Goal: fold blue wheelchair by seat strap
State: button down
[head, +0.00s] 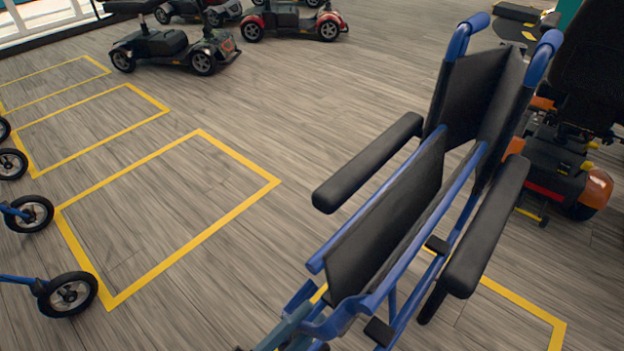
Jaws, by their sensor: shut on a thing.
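The blue wheelchair (482,152) stands upright right of centre in the head view, with blue tubes, black armrests and push handles at the top. Its two sides are close together. Its black backrest (476,95) is creased down the middle. The black seat (385,225) shows as a narrow, steeply tilted panel between the blue rails. My gripper (292,326) shows only as a slate-grey piece at the bottom edge, at the chair's front end. It is shut on part of the wheelchair there. The seat strap itself cannot be made out.
A yellow floor rectangle (162,215) lies empty at left. Wheels of blue-framed chairs (68,294) stand at the left edge. A dark scooter (172,50) and others stand at the back. An orange-and-black scooter (560,165) is close behind the wheelchair at right. The middle floor is clear.

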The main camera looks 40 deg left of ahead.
jog(key=shift+a+r, duration=0.2)
jog(key=shift+a, duration=0.3)
jog(key=c, duration=0.8)
grip_release()
jog(key=shift+o, duration=0.2)
jog(key=shift+f, duration=0.1)
jog(key=shift+s, duration=0.1)
jog(key=d+v, duration=0.1)
jog(key=v, duration=0.6)
jog(key=shift+s+a, duration=0.2)
jog(key=shift+a, duration=0.25)
jog(key=shift+f, duration=0.1)
